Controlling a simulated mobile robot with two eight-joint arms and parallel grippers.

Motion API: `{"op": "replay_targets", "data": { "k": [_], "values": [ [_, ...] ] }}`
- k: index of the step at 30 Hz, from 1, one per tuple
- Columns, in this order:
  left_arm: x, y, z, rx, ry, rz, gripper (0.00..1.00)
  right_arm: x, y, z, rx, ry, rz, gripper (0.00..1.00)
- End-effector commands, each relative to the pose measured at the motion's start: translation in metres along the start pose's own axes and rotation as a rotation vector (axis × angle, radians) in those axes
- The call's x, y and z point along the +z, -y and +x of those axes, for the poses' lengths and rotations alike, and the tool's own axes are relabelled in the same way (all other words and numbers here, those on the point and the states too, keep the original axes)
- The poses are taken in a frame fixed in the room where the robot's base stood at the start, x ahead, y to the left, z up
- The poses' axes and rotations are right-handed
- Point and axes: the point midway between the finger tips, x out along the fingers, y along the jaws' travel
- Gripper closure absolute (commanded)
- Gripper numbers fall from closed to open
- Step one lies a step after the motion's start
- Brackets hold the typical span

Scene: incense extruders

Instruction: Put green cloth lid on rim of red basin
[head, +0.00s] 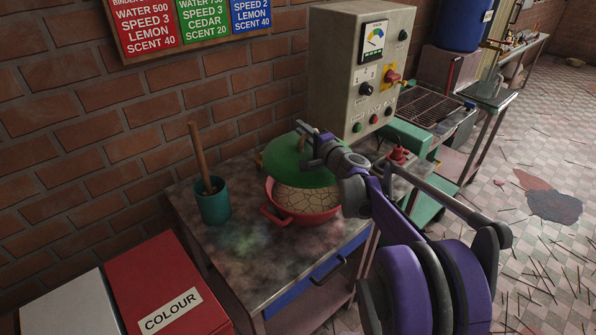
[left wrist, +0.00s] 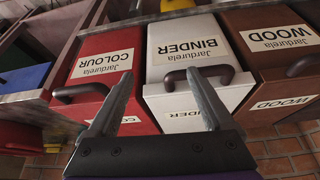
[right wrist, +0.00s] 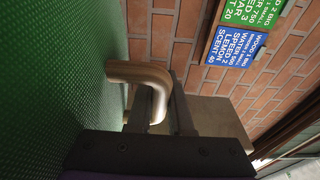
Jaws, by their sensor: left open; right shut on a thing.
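The green cloth lid (head: 290,163) is held tilted over the red basin (head: 312,218) in the head view. The basin stands on the table and holds a pale, cracked mass; the lid hides its back part. My right gripper (head: 308,141) is shut on the lid's handle. In the right wrist view the tan, bent handle (right wrist: 142,72) is between the fingers, and the lid's textured green face (right wrist: 60,90) fills the left side. I cannot tell whether the lid touches the rim. My left gripper (left wrist: 161,76) is open and empty, over the bins.
The stained table (head: 235,262) also bears a teal cup (head: 213,206) with a wooden stick, left of the basin. A grey control box (head: 345,70) stands behind. A red colour bin (head: 165,285) and a white binder bin (left wrist: 187,62) are near. The table's front is clear.

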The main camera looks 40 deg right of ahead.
Motion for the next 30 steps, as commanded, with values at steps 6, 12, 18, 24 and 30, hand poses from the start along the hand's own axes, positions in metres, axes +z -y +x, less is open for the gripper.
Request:
{"op": "replay_targets", "data": {
  "k": [6,12,18,24,30],
  "values": [
    [0.004,0.0,0.005,0.0,0.002,0.0,0.15,0.0,-0.04,0.001,0.0,0.0,0.0,1.0],
    [0.005,0.0,0.006,0.0,0.003,0.0,0.15,0.0,-0.061,0.001,0.0,0.0,0.001,1.0],
    [0.006,0.0,0.009,0.0,0.004,0.0,0.15,0.0,-0.084,0.001,0.0,0.0,0.001,1.0],
    [0.007,0.0,0.01,0.0,0.004,0.0,0.15,0.0,-0.098,0.0,0.0,0.0,0.001,1.0],
    [0.007,0.0,0.01,0.0,0.004,0.0,0.15,0.0,-0.099,0.0,0.0,0.0,0.0,1.0]
  ]
}}
